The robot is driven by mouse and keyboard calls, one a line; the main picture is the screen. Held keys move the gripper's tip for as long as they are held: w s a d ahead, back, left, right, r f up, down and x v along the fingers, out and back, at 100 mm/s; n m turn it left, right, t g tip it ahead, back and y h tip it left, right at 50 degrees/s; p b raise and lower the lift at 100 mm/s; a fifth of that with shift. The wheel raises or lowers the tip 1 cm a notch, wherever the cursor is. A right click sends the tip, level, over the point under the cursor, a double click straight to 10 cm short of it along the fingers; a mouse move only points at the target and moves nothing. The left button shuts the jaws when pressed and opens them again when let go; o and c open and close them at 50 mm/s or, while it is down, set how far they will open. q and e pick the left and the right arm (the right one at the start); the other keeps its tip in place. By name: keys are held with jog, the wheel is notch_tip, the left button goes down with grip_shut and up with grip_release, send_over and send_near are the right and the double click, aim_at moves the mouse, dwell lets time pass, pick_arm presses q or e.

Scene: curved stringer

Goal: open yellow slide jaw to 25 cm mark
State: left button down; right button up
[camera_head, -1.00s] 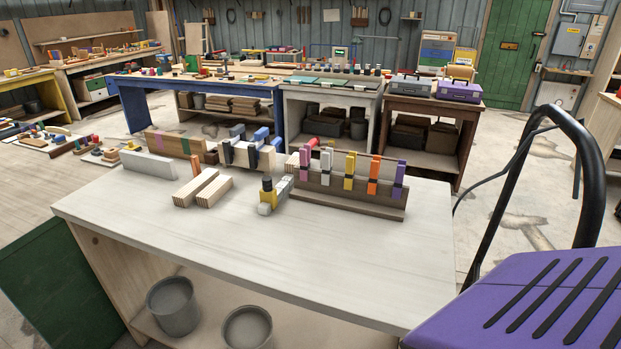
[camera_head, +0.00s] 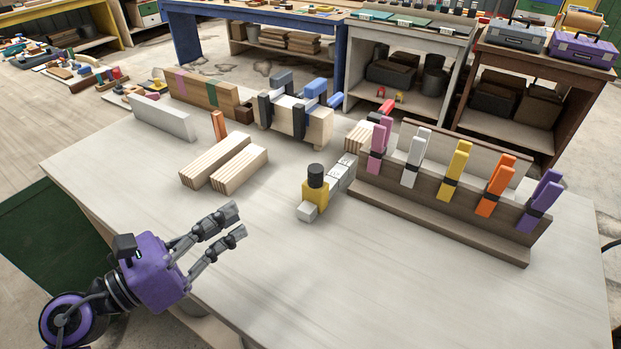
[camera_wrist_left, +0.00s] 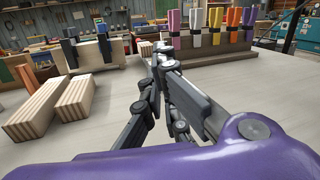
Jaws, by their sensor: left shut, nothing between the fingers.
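The yellow slide jaw (camera_head: 316,197) with a black knob on top sits near the front end of a short grey bar (camera_head: 342,172) on the pale bench. Dark marks show on the bar, too small to read. A light grey block lies at the jaw's front end. My left gripper (camera_head: 233,224) is shut and empty over the bench's left front part, left of and nearer than the jaw, not touching it. In the left wrist view, my left gripper (camera_wrist_left: 160,55) points toward the bench's far side and hides the jaw. My right gripper is not in view.
A wooden rack (camera_head: 440,209) with several coloured clamps stands right of the bar. Wooden strips (camera_head: 223,163) lie left of the jaw. Behind are a clamped block (camera_head: 297,117) and a white board (camera_head: 160,116). The bench (camera_head: 330,270) is clear in front of the jaw.

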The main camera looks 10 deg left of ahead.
aim_at(312, 177)
pick_arm(q)
jog(key=shift+w+d+f+m+g, duration=0.15)
jog(key=shift+w+d+m+g, duration=0.15)
jog(key=shift+w+m, duration=0.4)
jog(key=shift+d+m, duration=0.2)
jog(key=shift+m, duration=0.1)
jog(key=p+x, duration=0.1)
jog(key=x, duration=0.4)
jog(key=p+x, duration=0.2)
jog(key=x, duration=0.4)
jog(key=shift+w+d+r, duration=0.15)
jog(key=shift+d+r, duration=0.05)
jog(key=shift+d, duration=0.15)
jog(key=shift+w+d+p, duration=0.25)
jog(key=shift+w+p, duration=0.05)
jog(key=shift+w+d+f, duration=0.2)
jog(key=shift+w+d, duration=0.05)
